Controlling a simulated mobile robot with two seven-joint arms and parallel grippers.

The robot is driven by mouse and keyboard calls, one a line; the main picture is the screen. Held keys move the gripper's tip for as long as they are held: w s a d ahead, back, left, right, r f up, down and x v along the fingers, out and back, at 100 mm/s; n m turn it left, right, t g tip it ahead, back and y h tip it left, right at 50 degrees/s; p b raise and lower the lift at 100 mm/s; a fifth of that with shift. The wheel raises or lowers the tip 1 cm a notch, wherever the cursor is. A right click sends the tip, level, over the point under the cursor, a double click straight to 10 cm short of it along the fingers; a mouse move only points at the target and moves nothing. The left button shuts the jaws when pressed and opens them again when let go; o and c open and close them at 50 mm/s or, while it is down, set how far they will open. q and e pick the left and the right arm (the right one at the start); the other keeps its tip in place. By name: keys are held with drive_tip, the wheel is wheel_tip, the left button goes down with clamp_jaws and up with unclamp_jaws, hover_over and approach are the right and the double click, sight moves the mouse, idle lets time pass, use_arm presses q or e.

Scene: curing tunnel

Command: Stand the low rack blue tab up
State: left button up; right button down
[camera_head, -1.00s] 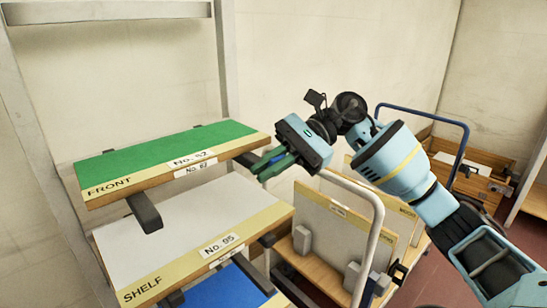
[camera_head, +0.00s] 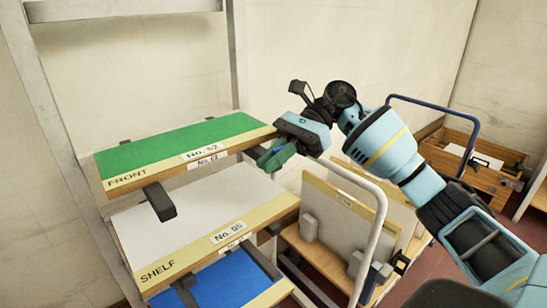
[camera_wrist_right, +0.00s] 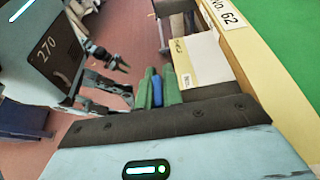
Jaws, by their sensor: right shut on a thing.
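The blue tab (camera_wrist_right: 157,90) shows as a narrow blue piece between the two green fingers of my right gripper (camera_wrist_right: 157,88) in the wrist view. The fingers are shut on it. In the head view my right gripper (camera_head: 272,156) is just off the right end of the rack's green top shelf (camera_head: 180,146), slightly below its corner. There the fingers hide most of the tab, and only a little blue shows. How the tab joins the rack is hidden.
Below the green shelf are a white shelf (camera_head: 190,213) and a blue shelf (camera_head: 215,284). Dark brackets stand between the levels. A cart (camera_head: 335,215) with upright boards and a white rail is to the right. A wooden box (camera_head: 478,170) is farther back.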

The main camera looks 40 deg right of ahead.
use_arm(q)
drive_tip(key=shift+w, duration=0.45)
use_arm(e)
drive_tip(key=c, duration=1.5)
unclamp_jaws()
drive_tip(key=shift+c, duration=0.2)
drive_tip(key=shift+d+r, duration=0.1)
drive_tip(key=shift+d, duration=0.4)
use_arm(q)
drive_tip(key=shift+s+f+b, duration=0.7)
drive_tip(key=shift+s+f, duration=0.1)
use_arm(e)
drive_tip(key=v, duration=0.6)
drive_tip(key=shift+d+r, duration=0.25)
drive_tip(key=shift+d, duration=0.1)
use_arm(q)
drive_tip(key=shift+w, duration=0.35)
